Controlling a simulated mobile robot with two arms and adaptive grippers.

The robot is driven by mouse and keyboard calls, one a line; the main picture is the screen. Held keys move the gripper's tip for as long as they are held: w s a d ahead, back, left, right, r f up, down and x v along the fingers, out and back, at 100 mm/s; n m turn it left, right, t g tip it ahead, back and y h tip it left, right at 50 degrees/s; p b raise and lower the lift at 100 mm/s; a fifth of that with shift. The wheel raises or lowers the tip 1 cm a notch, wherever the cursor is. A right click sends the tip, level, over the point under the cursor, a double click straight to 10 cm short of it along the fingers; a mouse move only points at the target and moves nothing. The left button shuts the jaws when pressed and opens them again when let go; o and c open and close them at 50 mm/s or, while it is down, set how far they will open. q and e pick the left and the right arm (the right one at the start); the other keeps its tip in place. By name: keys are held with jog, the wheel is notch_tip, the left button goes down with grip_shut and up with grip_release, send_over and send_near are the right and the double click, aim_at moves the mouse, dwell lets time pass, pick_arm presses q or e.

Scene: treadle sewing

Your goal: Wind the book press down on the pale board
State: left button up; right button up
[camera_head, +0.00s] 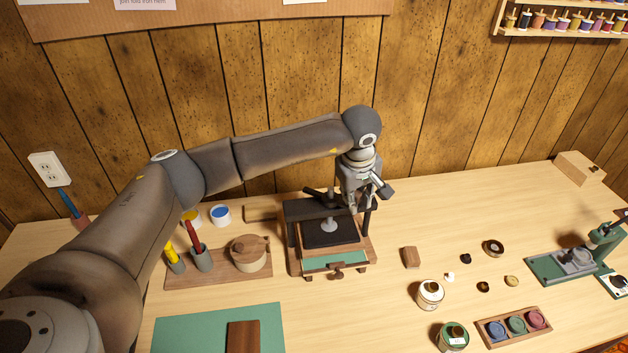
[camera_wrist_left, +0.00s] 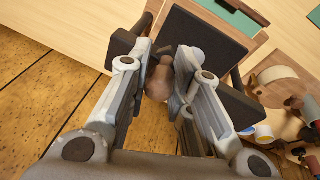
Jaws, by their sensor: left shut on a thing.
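The book press (camera_head: 292,228) stands at the back middle of the table, with dark posts and top beam on a wooden base. Its black platen (camera_head: 318,238) sits below the beam under a pale metal screw. A thin pale edge shows under the platen at the front; I cannot tell if it is the pale board, which is otherwise hidden. My left gripper (camera_head: 350,203) reaches down over the right of the press top. In the left wrist view my left gripper (camera_wrist_left: 162,72) is shut on a brown rounded handle knob (camera_wrist_left: 158,82). My right gripper is out of view.
A green mat (camera_head: 190,330) lies at front left. Small pots, a spool tray (camera_head: 513,328) and a green machine (camera_head: 575,262) stand right. The wall is close behind.

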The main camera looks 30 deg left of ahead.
pick_arm(q)
jog(key=o, duration=0.7)
jog(key=shift+s+a, duration=0.1)
jog(key=shift+a, duration=0.05)
jog(key=shift+r+p, duration=1.6)
jog(key=shift+r, duration=1.9)
